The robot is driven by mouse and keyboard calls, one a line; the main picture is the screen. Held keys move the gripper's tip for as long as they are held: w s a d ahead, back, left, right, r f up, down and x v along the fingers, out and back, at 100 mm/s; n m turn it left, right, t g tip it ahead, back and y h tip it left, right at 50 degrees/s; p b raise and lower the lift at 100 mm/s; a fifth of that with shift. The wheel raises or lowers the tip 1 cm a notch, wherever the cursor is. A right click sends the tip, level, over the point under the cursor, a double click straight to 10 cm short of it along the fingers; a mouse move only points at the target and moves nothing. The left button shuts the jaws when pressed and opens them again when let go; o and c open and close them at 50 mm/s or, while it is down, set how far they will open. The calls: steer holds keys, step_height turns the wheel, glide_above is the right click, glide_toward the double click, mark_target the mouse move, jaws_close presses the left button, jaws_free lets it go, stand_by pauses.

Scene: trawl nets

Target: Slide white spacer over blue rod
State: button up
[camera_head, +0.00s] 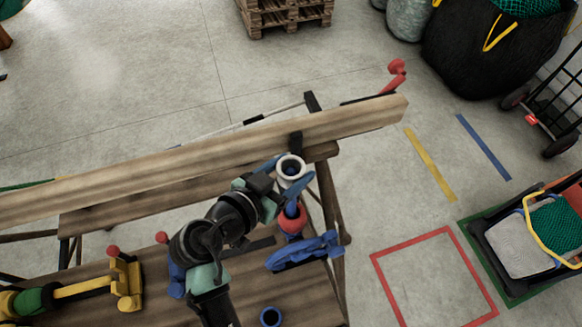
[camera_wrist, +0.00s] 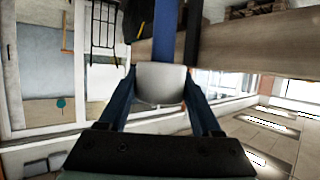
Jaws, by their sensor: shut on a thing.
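My gripper (camera_head: 291,171) has its blue fingers shut on the white spacer (camera_head: 291,166), above the right end of the workbench. The spacer is a short white ring, and its dark bluish opening faces the head camera. In the wrist view the spacer (camera_wrist: 161,83) sits between the two fingers (camera_wrist: 161,92). The blue rod (camera_wrist: 166,32) runs in line with the spacer from its upper edge to the top of the wrist view. I cannot tell whether the spacer is around the rod's end or only lined up with it.
A long wooden beam (camera_head: 220,148) lies behind the gripper. A red ball-shaped part (camera_head: 292,219) and a blue clamp-like tool (camera_head: 305,252) are close below it. A blue ring (camera_head: 270,317) and a yellow tool (camera_head: 126,284) are on the bench (camera_head: 80,285).

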steer(key=o, duration=1.4)
steer(key=b+v, duration=0.3)
steer(key=v, duration=1)
steer(key=shift+a+b, duration=0.1)
steer(key=shift+b, duration=0.3)
